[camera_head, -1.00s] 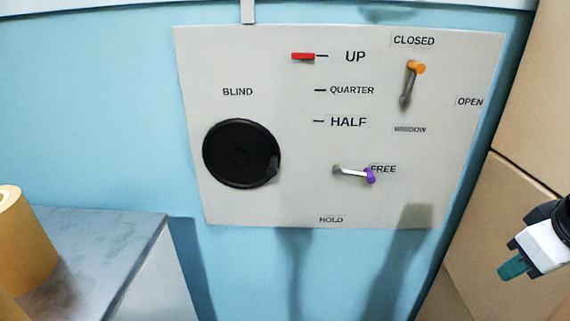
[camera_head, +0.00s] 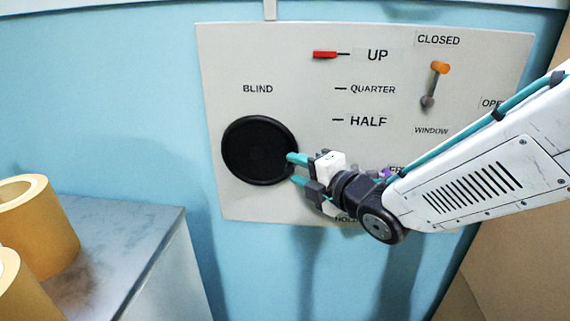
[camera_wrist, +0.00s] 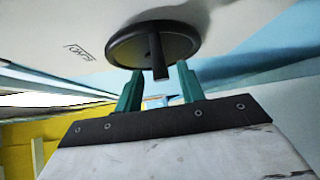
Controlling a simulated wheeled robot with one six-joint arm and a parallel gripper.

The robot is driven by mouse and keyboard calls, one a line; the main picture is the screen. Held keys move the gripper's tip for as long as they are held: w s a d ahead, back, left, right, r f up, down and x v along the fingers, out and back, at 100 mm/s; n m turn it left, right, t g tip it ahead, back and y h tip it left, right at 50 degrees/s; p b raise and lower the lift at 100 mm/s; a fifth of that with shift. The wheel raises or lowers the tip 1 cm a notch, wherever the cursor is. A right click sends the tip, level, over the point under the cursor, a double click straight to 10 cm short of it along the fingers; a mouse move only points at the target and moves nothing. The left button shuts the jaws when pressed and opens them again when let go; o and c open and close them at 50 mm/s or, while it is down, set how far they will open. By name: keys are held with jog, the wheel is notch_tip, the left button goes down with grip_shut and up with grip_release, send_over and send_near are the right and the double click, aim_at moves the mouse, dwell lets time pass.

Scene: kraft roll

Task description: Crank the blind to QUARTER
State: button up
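The round black blind crank (camera_head: 255,150) is on the pale wall panel under the label BLIND. Its stubby handle (camera_wrist: 159,58) points out towards my gripper in the wrist view. My gripper (camera_head: 290,169) is at the disc's lower right edge. In the wrist view its two teal fingers (camera_wrist: 158,84) are apart, one on each side of the handle's end, with gaps showing; neither clearly touches it. The red blind marker (camera_head: 324,54) is level with UP, above the QUARTER mark (camera_head: 341,89). The purple-tipped lever (camera_head: 386,172) near FREE is mostly hidden behind my arm.
An orange-tipped lever (camera_head: 439,68) points up towards CLOSED at the panel's upper right. A grey table (camera_head: 120,215) with tan paper rolls (camera_head: 45,235) stands at the lower left. Brown boxes (camera_head: 525,245) border the right side. My arm crosses the panel's lower right.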

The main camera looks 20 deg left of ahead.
aim_at(284, 164)
jog(key=x, duration=0.5)
jog(key=shift+w+a, duration=0.1)
grip_shut()
